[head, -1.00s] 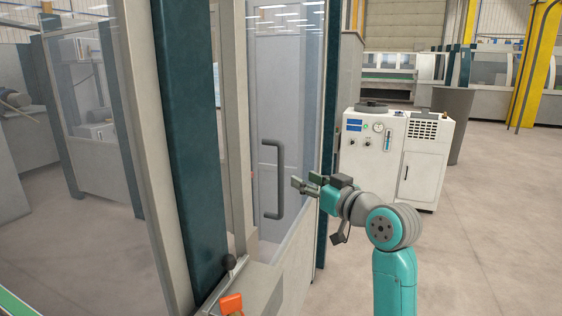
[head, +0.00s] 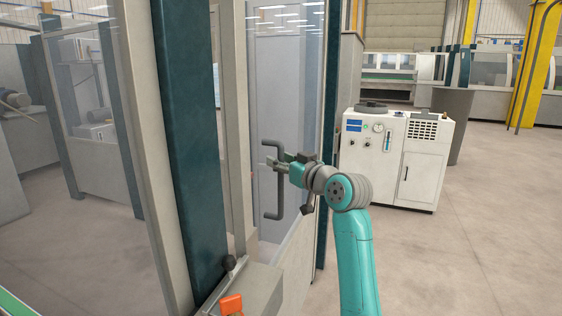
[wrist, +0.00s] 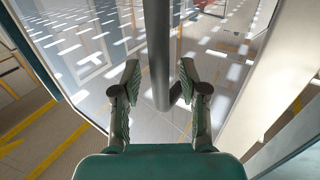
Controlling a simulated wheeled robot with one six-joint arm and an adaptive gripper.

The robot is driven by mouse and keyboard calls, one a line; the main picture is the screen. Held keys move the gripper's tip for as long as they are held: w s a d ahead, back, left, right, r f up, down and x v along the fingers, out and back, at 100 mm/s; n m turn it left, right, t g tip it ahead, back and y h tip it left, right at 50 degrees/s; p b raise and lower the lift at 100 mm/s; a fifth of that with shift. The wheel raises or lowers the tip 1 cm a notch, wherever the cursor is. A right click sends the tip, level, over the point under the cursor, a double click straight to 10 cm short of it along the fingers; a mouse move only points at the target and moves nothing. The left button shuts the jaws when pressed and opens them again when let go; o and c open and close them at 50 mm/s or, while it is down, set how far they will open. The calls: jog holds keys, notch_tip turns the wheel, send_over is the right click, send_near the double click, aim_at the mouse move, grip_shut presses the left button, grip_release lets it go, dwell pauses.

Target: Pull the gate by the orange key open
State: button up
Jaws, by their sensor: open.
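The gate (head: 288,110) is a tall clear panel in a grey frame, and it looks shut. Its dark grey vertical handle (head: 278,207) is on the panel. The orange key (head: 232,304) is at the bottom of the head view, on the grey ledge beside the gate. My gripper (head: 270,162) is at the upper part of the handle. In the wrist view the handle bar (wrist: 158,50) stands between the two open fingers of my gripper (wrist: 160,80), with a gap on both sides.
A dark teal post (head: 187,120) stands left of the gate. A white cabinet (head: 424,165) stands behind to the right. The floor at right is clear.

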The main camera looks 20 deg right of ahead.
jog(key=shift+w, duration=0.2)
grip_shut()
